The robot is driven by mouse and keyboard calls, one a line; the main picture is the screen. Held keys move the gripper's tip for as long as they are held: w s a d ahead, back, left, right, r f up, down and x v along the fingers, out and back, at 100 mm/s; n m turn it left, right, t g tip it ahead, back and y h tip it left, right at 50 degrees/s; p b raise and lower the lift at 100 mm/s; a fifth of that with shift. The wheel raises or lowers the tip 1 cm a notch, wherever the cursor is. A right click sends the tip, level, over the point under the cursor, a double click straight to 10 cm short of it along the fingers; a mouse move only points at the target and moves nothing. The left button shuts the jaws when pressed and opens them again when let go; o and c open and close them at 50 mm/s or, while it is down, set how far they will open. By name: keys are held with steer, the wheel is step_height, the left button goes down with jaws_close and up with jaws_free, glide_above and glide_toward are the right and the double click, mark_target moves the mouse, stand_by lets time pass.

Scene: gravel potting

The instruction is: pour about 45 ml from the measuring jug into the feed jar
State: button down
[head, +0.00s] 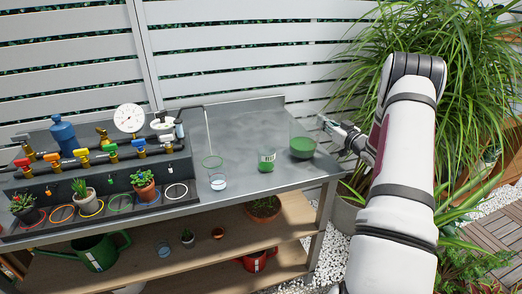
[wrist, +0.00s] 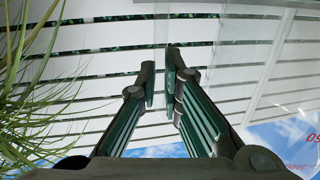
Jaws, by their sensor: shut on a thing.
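The measuring jug (head: 301,147) is clear with green liquid in its lower part, at the right of the steel bench top. Its clear wall with red marks also shows at the right edge of the wrist view (wrist: 302,130). My gripper (head: 326,122) is at the jug's right side, shut on the jug; the wrist view shows its fingers (wrist: 161,75) close together, the gripped part hard to see. The jug looks upright; I cannot tell whether it touches the bench. A smaller clear jar (head: 266,160) with a pale label and green at its bottom, seemingly the feed jar, stands left of the jug.
Brass pipework with coloured valves, a gauge (head: 129,118) and potted plants fill the bench's left part. The bench top (head: 240,125) behind the jars is clear. A leafy plant grows at right.

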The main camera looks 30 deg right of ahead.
mark_target(322, 114)
steer(key=shift+a+r, duration=0.1)
steer(key=shift+r, duration=0.1)
steer(key=shift+a+r+n, duration=0.35)
steer(key=shift+r+n, duration=0.25)
steer(key=shift+r, duration=0.05)
steer(key=shift+a+r+n, duration=0.3)
steer(key=shift+r+n, duration=0.3)
steer(key=shift+w+a+r+n+b, duration=0.1)
steer(key=shift+a+r+n+b, duration=0.25)
steer(key=shift+a+r+n, duration=0.25)
steer(key=a+r+n+b, duration=0.3)
steer(key=a+r+n, duration=0.3)
steer(key=a+n, duration=0.2)
steer(key=shift+w+t+y, duration=0.15)
steer(key=shift+t+y, duration=0.15)
steer(key=shift+a+r+n, duration=0.55)
steer(key=shift+r+n, duration=0.1)
steer(key=shift+n, duration=0.05)
steer(key=shift+a+r+n, duration=0.45)
steer(key=shift+a+n, duration=0.15)
steer(key=shift+a, duration=0.1)
stand_by(1.9)
